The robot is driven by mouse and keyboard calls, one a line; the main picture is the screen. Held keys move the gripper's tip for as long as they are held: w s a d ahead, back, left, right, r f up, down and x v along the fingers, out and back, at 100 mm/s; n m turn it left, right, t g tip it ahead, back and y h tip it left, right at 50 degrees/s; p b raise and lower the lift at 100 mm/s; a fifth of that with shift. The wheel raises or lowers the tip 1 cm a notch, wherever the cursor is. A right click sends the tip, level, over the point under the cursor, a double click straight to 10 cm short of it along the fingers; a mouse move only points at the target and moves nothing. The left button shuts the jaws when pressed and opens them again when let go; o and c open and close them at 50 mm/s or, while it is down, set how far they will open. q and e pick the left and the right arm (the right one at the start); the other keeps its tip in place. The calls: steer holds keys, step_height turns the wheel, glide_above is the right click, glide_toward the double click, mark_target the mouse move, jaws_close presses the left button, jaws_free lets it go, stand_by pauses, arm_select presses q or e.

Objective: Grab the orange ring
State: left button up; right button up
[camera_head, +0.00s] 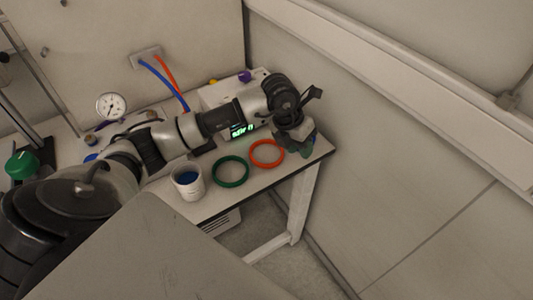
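The orange ring (251,154) lies flat on the white table (245,197), near its right end. My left arm reaches across the table from the left, and my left gripper (303,146) points down close to the right of the orange ring, near the table's right corner. The gripper is small and dark here, and its fingers cannot be made out well enough to tell open from shut. The orange ring appears free of it. My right gripper is not in view.
A green ring (230,186) lies just left of the orange one. A white cup (188,187) with a blue inside stands further left. A box with a lit green display (243,130) and a gauge (111,105) are behind. A wall rises at the right.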

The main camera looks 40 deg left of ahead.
mark_target(280, 158)
arm_select(q)
steer(key=a+f+y, duration=0.1)
steer(key=a, duration=0.1)
steer(key=a+f+y, duration=0.1)
steer(key=a, duration=0.1)
steer(key=w+a+f+n+y, duration=0.1)
steer(key=a, duration=0.1)
steer(key=shift+a+y, duration=0.15)
steer(key=shift+y, duration=0.15)
steer(key=f+p, duration=0.1)
steer(key=f, duration=0.5)
steer(key=shift+w+f+p, duration=0.2)
steer(key=shift+p, duration=0.15)
jaws_close()
